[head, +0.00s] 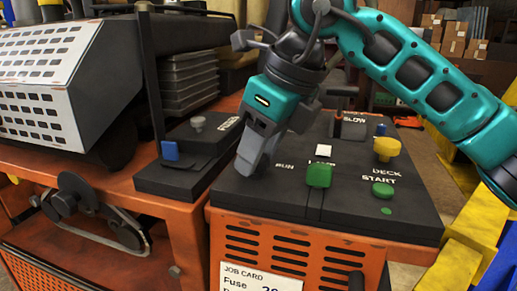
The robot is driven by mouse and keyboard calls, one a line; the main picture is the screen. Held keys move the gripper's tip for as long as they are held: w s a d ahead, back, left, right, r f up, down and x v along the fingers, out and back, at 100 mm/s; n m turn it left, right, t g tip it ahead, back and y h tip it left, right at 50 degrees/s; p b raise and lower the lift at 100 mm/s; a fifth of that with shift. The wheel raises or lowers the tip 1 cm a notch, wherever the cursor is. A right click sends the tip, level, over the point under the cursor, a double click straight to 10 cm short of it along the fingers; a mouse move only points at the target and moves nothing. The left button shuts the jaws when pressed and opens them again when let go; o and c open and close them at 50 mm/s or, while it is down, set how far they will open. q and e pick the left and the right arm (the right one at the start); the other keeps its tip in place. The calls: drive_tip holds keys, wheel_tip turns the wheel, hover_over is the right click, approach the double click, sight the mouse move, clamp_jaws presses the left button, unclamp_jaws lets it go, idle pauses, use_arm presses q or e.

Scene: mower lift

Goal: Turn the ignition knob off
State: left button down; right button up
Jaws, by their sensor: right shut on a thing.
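My right gripper (252,164) comes down from the upper right onto the black control panel (350,216), left of the RUN label. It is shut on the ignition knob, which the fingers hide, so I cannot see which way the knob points. My left gripper is not in view.
A green rocker switch (319,174), a green START button (382,190) and a yellow DECK knob (387,149) sit right of my gripper. The SLOW lever (339,123) stands behind.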

drive_tip(key=n, duration=0.2)
drive_tip(key=n+g+y+p, duration=0.1)
drive_tip(key=n, duration=0.1)
drive_tip(key=shift+w+r+g, duration=0.1)
drive_tip(key=shift+w+g, duration=0.05)
drive_tip(key=shift+g, duration=0.15)
drive_tip(key=shift+n+p, duration=0.35)
drive_tip(key=shift+n, duration=0.55)
drive_tip(key=shift+w+n+g, duration=0.1)
drive_tip(key=shift+n+g, duration=0.4)
drive_tip(key=shift+n, duration=0.2)
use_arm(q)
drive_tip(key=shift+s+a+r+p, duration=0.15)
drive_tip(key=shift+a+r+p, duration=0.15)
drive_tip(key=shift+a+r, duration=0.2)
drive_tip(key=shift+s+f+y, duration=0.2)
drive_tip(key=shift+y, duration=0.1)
use_arm(e)
drive_tip(key=shift+n, duration=0.3)
drive_tip(key=o, duration=0.6)
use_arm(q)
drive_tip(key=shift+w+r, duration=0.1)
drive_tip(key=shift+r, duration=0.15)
use_arm(e)
drive_tip(key=o, duration=0.5)
drive_tip(key=shift+c, duration=0.2)
drive_tip(key=shift+d, duration=0.1)
